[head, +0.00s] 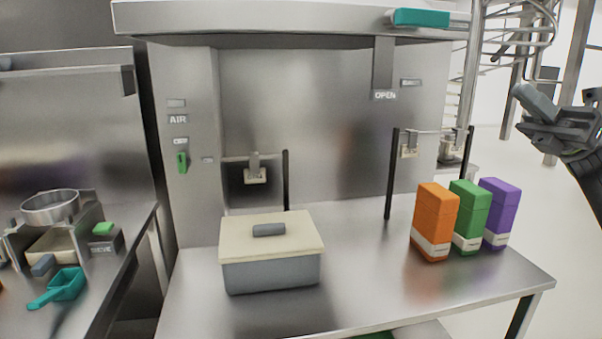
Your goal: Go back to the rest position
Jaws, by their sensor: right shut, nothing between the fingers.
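My right gripper (538,118) is at the right edge of the head view, raised above the table's right end and pointing left. It is shut and empty, apart from everything on the table. My left gripper is not in view. A grey bin (272,273) with a cream lid (240,233) and a dark grey handle (269,230) stands on the steel table (370,290), left of its middle. The lid sits on the bin.
Orange (435,215), green (469,210) and purple (499,205) boxes stand upright on the table's right side. The table's middle is clear.

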